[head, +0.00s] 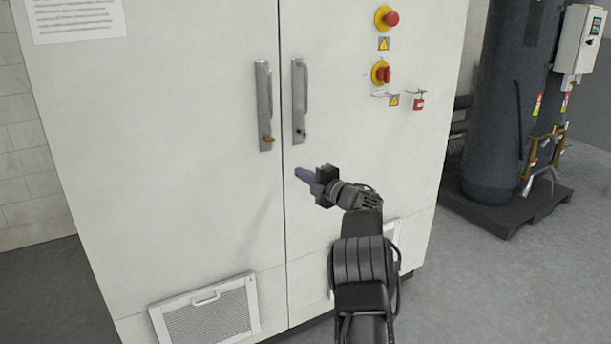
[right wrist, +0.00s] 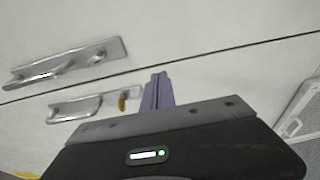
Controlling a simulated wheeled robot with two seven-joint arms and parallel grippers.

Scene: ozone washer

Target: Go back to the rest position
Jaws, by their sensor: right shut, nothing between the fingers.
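My right gripper (head: 302,175) is in front of the white cabinet's right door (head: 350,120), just below the two door handles. Its purple fingers are closed together and hold nothing; they also show in the right wrist view (right wrist: 157,92). I cannot tell how near the fingertips are to the door. The left handle (head: 264,105) has a brass key (head: 267,139) at its lower end. The right handle (head: 299,100) stands beside it across the door seam. Both doors look shut. My left gripper is out of view.
A red emergency button (head: 391,18) and a red rotary switch (head: 383,74) sit on the right door, with a red padlock (head: 419,104) beside them. Vent grilles (head: 208,318) are low on the doors. A dark tank (head: 497,110) stands at right; grey floor (head: 510,290) before it is clear.

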